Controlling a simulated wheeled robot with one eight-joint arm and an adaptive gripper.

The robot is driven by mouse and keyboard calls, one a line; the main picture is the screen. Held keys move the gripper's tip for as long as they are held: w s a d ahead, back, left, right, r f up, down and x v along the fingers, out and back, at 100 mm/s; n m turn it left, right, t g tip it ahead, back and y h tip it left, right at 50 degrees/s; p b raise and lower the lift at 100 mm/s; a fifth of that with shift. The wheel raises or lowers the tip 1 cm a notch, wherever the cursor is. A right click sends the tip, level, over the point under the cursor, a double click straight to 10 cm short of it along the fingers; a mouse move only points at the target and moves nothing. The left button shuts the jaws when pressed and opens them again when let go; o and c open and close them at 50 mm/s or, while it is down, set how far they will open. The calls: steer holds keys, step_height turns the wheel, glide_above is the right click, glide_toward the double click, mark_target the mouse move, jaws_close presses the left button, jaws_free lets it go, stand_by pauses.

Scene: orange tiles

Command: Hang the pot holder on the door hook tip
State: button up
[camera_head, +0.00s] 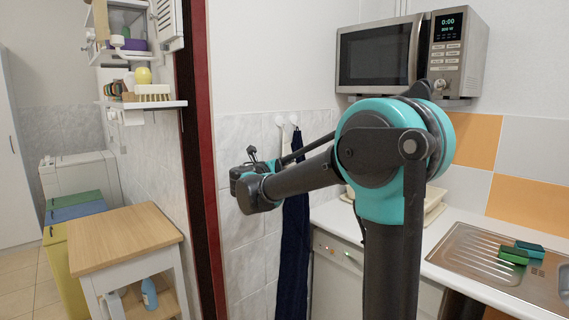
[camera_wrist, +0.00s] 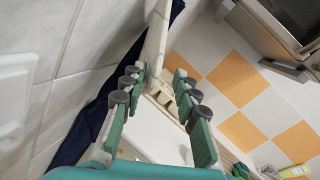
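My gripper shows in the wrist view (camera_wrist: 158,78) with its two green-padded fingers spread apart. I see nothing held between them. In the head view my wrist is in front of the tiled wall, left of a hanging dark blue cloth (camera_head: 295,230), and hides the fingers. The cloth also shows behind the left finger in the wrist view (camera_wrist: 78,148). Two white hooks, a left one (camera_head: 279,121) and a right one (camera_head: 294,119), are on the wall above the cloth. I cannot make out a separate pot holder or tell which hook is the door hook.
A microwave (camera_head: 380,55) is on the wall at upper right. The counter with a sink (camera_head: 480,255) and sponges (camera_head: 512,256) is at right. A wooden-topped cart (camera_head: 125,235) stands at left, beyond the dark red door frame (camera_head: 200,150).

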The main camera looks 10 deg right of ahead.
steer(key=shift+s+a, duration=0.1)
steer(key=v, duration=1.1)
steer(key=s+d+f+m+g+y, duration=0.1)
steer(key=s+d+f+m+g, duration=0.35)
steer(key=d+f+m, duration=0.45)
steer(key=s+d+f+m+g+y, duration=0.25)
steer(key=s+d+f+m, duration=0.45)
steer(key=f, duration=0.5)
steer(key=s+f+m+g+y, duration=0.3)
steer(key=s+f+m+y, duration=0.3)
steer(key=s+f+m, duration=1)
steer(key=shift+s+a+f+m+g, duration=0.25)
steer(key=shift+a+m+g, duration=0.2)
steer(key=shift+m, duration=0.65)
